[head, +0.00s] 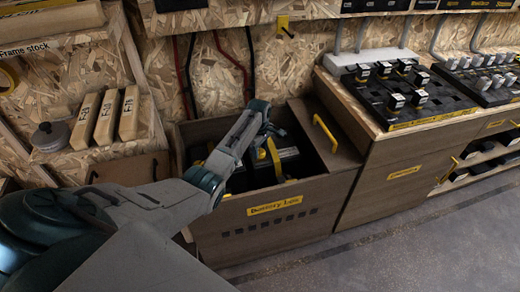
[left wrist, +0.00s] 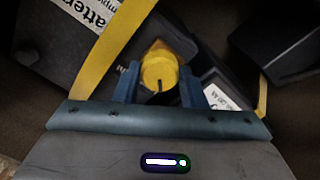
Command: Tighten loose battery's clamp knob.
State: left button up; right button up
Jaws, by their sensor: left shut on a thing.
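In the left wrist view a yellow clamp knob (left wrist: 159,72) sits between the two blue fingers of my left gripper (left wrist: 159,88), which is shut on it. A yellow strap (left wrist: 113,45) runs beside the knob, over a dark battery (left wrist: 62,42) with a white label. In the head view my left arm reaches over the open battery box (head: 270,198), with the gripper down inside it. Dark batteries (head: 290,163) and yellow straps (head: 274,156) show there; the knob is hard to make out. My right gripper is out of view.
The box walls stand close around the gripper. A yellow handle (head: 325,132) is on the cabinet to the right. A counter with several switch-like parts (head: 408,88) stands further right. Shelves with wooden blocks (head: 107,118) are at the left. The floor (head: 400,250) in front is clear.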

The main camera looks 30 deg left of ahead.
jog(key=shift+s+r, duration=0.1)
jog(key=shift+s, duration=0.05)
